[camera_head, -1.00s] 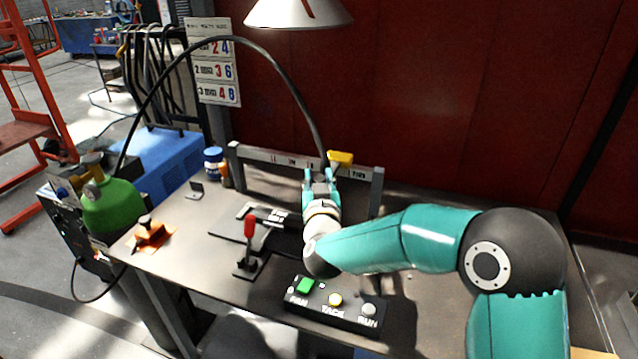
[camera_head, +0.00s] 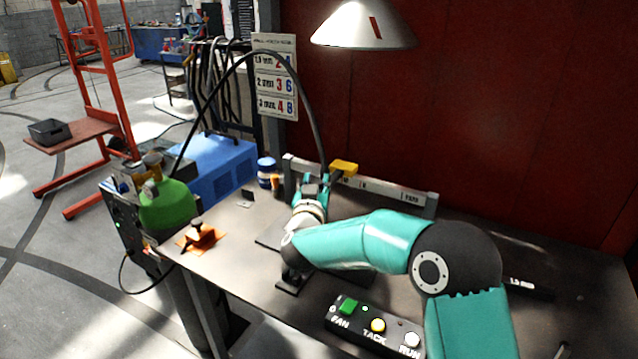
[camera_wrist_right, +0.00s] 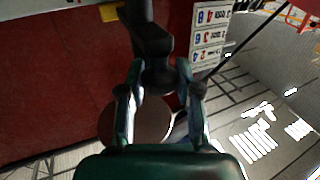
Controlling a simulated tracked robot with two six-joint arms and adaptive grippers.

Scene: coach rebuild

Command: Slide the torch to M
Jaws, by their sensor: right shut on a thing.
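The torch (camera_head: 343,167) has a yellow top and a black cable arching from it to the left. It is at the rail (camera_head: 390,194) along the back of the bench, nearer the rail's left end. Small letters show on the rail right of the torch, and PARK seems to be at its right end. I cannot tell which mark the torch covers. My right gripper (camera_head: 312,188) is shut on the torch. In the right wrist view, the fingers (camera_wrist_right: 160,85) close around its black body (camera_wrist_right: 147,30). My left gripper is out of view.
A button box (camera_head: 375,325) marked FAN, TACK and RUN lies at the bench front. A lamp (camera_head: 362,28) hangs above. A green cylinder (camera_head: 168,205), an orange item (camera_head: 202,235) and a blue-lidded jar (camera_head: 267,172) are left. My arm hides part of the bench.

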